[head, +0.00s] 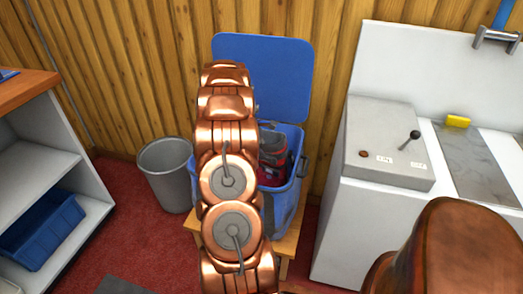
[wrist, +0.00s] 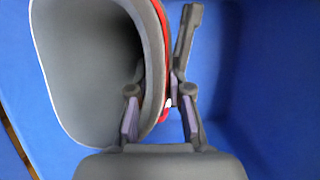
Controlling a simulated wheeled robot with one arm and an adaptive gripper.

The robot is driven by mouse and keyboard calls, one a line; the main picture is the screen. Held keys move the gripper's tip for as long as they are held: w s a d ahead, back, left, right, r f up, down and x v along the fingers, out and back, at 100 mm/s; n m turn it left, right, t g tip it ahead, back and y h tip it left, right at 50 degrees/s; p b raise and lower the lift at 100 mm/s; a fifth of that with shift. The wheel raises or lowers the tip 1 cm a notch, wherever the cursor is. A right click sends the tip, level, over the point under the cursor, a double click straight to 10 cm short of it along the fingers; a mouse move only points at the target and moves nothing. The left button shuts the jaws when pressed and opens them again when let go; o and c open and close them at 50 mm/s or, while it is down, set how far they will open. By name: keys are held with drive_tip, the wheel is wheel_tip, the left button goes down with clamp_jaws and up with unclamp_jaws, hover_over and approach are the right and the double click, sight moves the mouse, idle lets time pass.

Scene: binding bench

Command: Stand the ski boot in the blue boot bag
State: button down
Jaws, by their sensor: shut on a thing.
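The blue boot bag (head: 290,208) stands open on a small wooden stand, its lid raised behind it. The ski boot (head: 268,177), red and dark grey, shows in part inside the bag's opening, beside my arm. In the wrist view the boot's hollow grey cuff (wrist: 85,75) with a red edge fills the left side. My gripper (wrist: 160,115) is shut on the cuff wall, one finger inside the cuff and one outside. Blue bag surfaces (wrist: 270,90) lie around it. My arm hides much of the bag in the head view; the boot's sole is hidden.
A grey bin (head: 165,172) stands left of the bag. A shelf unit with a blue tray (head: 40,228) is at the far left. A white bench with a grey lever box (head: 385,145) and a yellow block (head: 458,121) is at the right. A wooden wall is close behind.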

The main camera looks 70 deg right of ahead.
drive_tip(key=shift+f, duration=0.4)
drive_tip(key=c, duration=1.1)
unclamp_jaws()
drive_tip(key=p+v, duration=0.1)
drive_tip(key=v, duration=1.2)
drive_tip(key=shift+s+r+p, duration=0.1)
drive_tip(key=shift+s+p, duration=0.15)
drive_tip(key=shift+p, duration=0.1)
drive_tip(key=shift+w, duration=0.1)
